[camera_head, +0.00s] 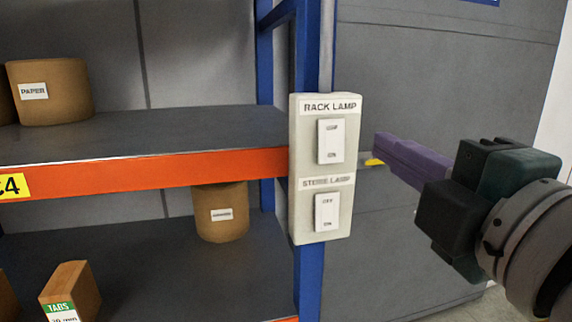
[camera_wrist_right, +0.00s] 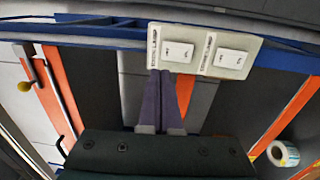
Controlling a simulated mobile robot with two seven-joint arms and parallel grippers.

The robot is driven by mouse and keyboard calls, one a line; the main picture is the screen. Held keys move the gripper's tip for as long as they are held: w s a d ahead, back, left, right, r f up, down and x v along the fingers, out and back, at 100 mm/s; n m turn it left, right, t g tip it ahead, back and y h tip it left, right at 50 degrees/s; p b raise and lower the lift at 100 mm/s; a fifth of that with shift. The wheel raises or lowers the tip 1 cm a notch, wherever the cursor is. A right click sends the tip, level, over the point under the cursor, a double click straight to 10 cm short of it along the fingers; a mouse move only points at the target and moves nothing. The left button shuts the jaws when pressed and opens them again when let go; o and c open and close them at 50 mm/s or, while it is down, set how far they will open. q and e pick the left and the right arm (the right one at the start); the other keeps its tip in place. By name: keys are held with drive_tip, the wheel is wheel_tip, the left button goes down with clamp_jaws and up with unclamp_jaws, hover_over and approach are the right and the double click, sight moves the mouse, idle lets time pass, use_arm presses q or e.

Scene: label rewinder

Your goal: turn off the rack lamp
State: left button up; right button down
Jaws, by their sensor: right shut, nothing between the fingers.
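A pale switch panel (camera_head: 322,240) is mounted on the blue rack post. Its upper rocker switch, under the label RACK LAMP, is the rack lamp switch (camera_head: 331,141). The store lamp switch (camera_head: 327,212) is below it. My right gripper (camera_head: 379,146) is shut and empty, with its purple fingers pointing left, just right of the panel at about the height of the rack lamp switch. In the right wrist view, the shut fingertips (camera_wrist_right: 170,72) appear at the panel edge by the rack lamp switch (camera_wrist_right: 178,52); contact cannot be told. The lamp is not in view. My left gripper is not in view.
The blue post (camera_head: 308,275) carries an orange-edged shelf (camera_head: 190,128) on the left. Brown rolls (camera_head: 55,95) and a TABS box (camera_head: 70,288) stand on the shelves. A grey wall lies behind. A label roll (camera_wrist_right: 283,153) shows in the wrist view.

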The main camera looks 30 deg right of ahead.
drive_tip(key=shift+r+v, duration=0.15)
drive_tip(key=shift+v, duration=0.6)
drive_tip(key=shift+r+v, duration=0.15)
drive_tip(key=shift+v, duration=0.55)
drive_tip(key=s+d+f+m+g, duration=0.1)
drive_tip(key=s+f+m+g, duration=0.3)
drive_tip(key=f+m+g, duration=0.75)
drive_tip(key=s+a+f+m+g+y, duration=0.25)
drive_tip(key=s+a+f+y, duration=0.3)
drive_tip(key=s+f, duration=0.35)
wheel_tip(320, 180, up, 28)
drive_tip(key=h+p, duration=0.1)
drive_tip(key=p, duration=2.7)
drive_tip(key=shift+w+a+n+g, duration=0.3)
